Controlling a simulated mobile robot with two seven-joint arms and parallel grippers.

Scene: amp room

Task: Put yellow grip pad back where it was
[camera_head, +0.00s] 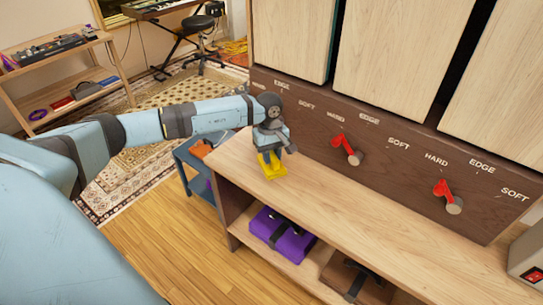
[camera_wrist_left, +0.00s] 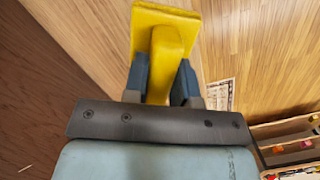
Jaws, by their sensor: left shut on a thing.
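The yellow grip pad (camera_head: 272,167) is held by my left gripper (camera_head: 269,152) over the left end of the wooden bench top. In the left wrist view the pad (camera_wrist_left: 166,38) shows a flat plate and a thick handle, and the two dark blue fingers of my left gripper (camera_wrist_left: 161,82) are shut on its handle from both sides. In the head view the pad is close to the bench surface; I cannot tell whether it touches. My right gripper is in neither view.
The wooden bench (camera_head: 340,215) has a dark panel (camera_head: 400,150) behind it with red levers (camera_head: 345,150) and words such as HARD and SOFT. A purple case (camera_head: 281,232) lies on the shelf below. A blue cart (camera_head: 192,172) stands left of the bench. The middle bench top is clear.

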